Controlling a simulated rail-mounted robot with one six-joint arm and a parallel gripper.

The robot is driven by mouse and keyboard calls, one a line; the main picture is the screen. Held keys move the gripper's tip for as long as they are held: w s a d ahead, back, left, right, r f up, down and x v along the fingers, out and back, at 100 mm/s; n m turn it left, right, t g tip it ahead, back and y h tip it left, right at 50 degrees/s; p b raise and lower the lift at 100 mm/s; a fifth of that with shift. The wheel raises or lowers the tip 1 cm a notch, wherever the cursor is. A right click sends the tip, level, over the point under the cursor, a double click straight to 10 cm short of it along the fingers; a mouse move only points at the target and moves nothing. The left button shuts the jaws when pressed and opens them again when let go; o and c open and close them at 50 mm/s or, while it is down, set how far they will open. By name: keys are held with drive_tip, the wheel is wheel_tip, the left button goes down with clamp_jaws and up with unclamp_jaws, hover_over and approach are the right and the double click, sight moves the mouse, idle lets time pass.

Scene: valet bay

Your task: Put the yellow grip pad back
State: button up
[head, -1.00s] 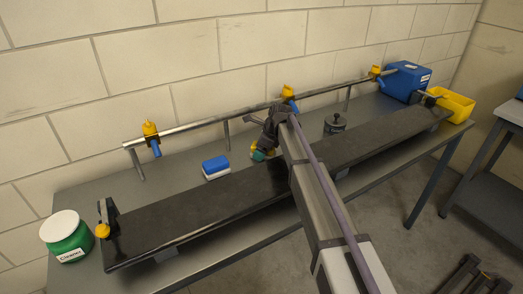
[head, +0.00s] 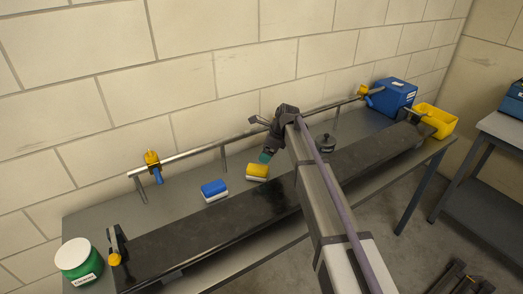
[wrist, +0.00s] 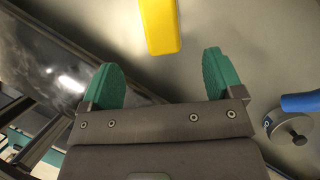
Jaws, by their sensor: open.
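The yellow grip pad (head: 257,172), yellow on top with a pale underside, rests on the grey bench behind the long black board, just right of a similar blue pad (head: 214,190). In the wrist view the yellow pad (wrist: 160,25) lies beyond the fingertips, in line with the gap between them. My gripper (head: 265,157) is right beside the pad in the head view. Its two green fingers (wrist: 163,75) are apart with nothing between them.
A long black board (head: 215,222) lies along the bench front. A metal rail (head: 205,149) with yellow-and-blue clamps (head: 152,160) runs behind. A green tub (head: 79,262) stands at left, a dark round lidded thing (head: 325,143) right of my arm, a blue box (head: 395,94) and yellow bin (head: 436,119) at far right.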

drive_tip(key=shift+s+d+r, duration=0.1)
drive_tip(key=s+d+n+h, duration=0.1)
drive_tip(key=s+d+n, duration=0.5)
drive_tip(key=s, duration=0.5)
drive_tip(key=s+d+f+n+h, duration=0.1)
drive_tip(key=s+d+n+h, duration=0.1)
drive_tip(key=s+d+n, duration=0.5)
drive_tip(key=s+d+n+h, duration=0.1)
drive_tip(key=s+d+n, duration=0.5)
drive_tip(key=s, duration=1)
drive_tip(key=shift+d+f+n+g+h, duration=0.2)
drive_tip(key=shift+n+g+h, duration=0.1)
drive_tip(key=shift+n+g, duration=0.15)
drive_tip(key=shift+s, duration=0.1)
